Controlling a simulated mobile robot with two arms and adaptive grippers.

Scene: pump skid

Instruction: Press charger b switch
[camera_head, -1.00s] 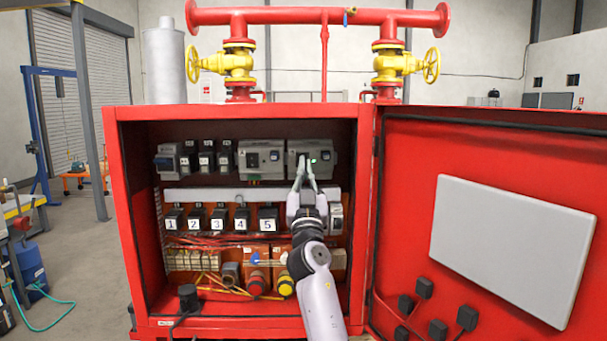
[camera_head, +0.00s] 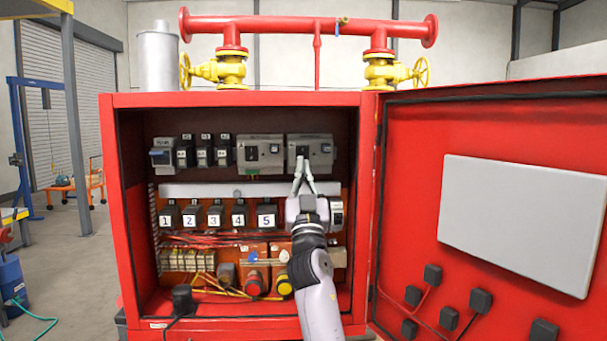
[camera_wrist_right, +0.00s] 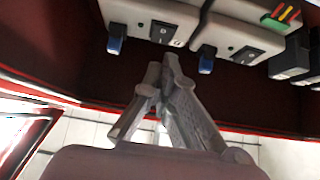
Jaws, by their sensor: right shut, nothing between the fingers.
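Two grey charger units sit side by side at the top right inside the red cabinet. The right-hand one (camera_head: 324,150), which I take as charger b, has a black switch (camera_head: 302,151) on its left part. In the right wrist view, turned over, this unit (camera_wrist_right: 140,12) is on the left, with its black rocker switch (camera_wrist_right: 164,33). My right gripper (camera_head: 303,163) is shut and empty, its tips just below the switch. In the wrist view the tips (camera_wrist_right: 163,65) look apart from the switch; exact depth is unclear. My left gripper is out of view.
The other charger unit (camera_head: 261,150) stands to the left, then several black breakers (camera_head: 204,152). Numbered black blocks (camera_head: 214,216) line the row below. The open red door (camera_head: 415,200) is on the right. The cabinet's side wall (camera_head: 368,200) is close to my arm.

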